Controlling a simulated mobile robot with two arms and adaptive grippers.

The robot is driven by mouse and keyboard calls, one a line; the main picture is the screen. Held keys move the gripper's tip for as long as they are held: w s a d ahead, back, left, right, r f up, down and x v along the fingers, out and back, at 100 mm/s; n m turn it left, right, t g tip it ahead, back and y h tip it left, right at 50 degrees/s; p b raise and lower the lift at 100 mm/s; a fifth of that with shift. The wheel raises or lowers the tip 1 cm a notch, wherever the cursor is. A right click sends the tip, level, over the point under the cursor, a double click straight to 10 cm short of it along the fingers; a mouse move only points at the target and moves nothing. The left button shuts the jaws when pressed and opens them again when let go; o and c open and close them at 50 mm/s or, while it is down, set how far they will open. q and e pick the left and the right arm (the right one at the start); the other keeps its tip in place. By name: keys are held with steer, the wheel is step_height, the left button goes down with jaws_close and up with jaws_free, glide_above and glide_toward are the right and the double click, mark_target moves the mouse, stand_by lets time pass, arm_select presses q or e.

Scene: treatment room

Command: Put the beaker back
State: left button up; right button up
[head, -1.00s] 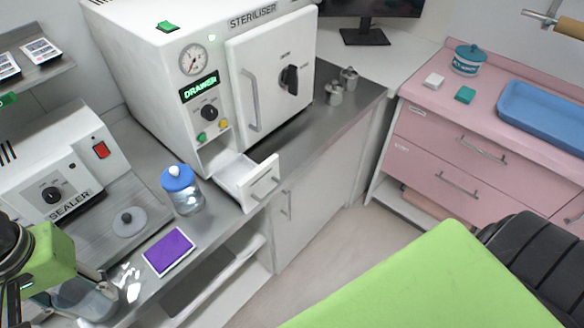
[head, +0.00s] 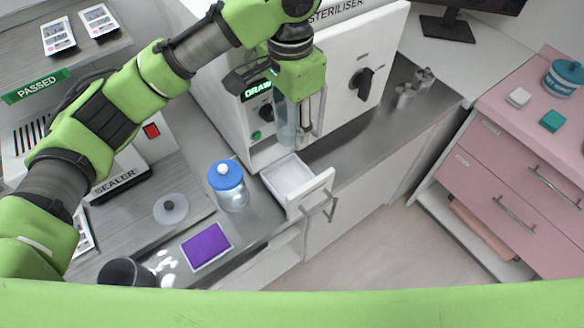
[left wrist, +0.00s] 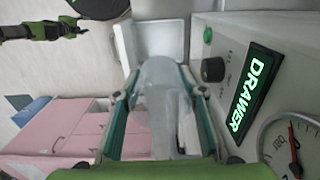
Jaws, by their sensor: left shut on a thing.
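My left gripper (head: 300,128) is shut on the clear beaker (head: 284,125) in front of the steriliser's front panel. In the head view the beaker is above the back of the open white drawer (head: 318,190). In the left wrist view the beaker (left wrist: 160,90) is between the two fingers (left wrist: 158,112), with the drawer (left wrist: 160,22) beyond it. The drawer looks empty in the head view. A green and dark arm end, probably my right gripper (left wrist: 72,24), shows small at the upper left of the wrist view; its jaws are unclear.
The steriliser (head: 330,45) stands behind the beaker. A blue-lidded jar (head: 230,190), a purple pad (head: 206,246), a loose lid (head: 171,208) and a dark cup (head: 124,271) are on the counter left of the drawer. Small metal pots (head: 404,94) stand to the right.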

arm_select(q)
step_height(320, 180, down, 5)
steer(key=p, duration=0.2)
glide_above(292, 184)
step_height(292, 184, down, 9)
steer(key=shift+a+r, duration=0.1)
step_height(292, 184, down, 3)
steer(key=shift+s+f+p, duration=0.1)
steer(key=shift+f+p, duration=0.1)
steer(key=shift+p, duration=0.15)
steer(key=shift+f, duration=0.25)
arm_select(e)
steer(key=s+r, duration=0.2)
steer(key=shift+s+d+r, duration=0.2)
steer(key=shift+s+r, duration=0.1)
arm_select(q)
steer(key=shift+f, duration=0.1)
steer(key=o, duration=1.1)
steer(key=shift+o, duration=0.2)
arm_select(e)
steer(key=shift+a, duration=0.1)
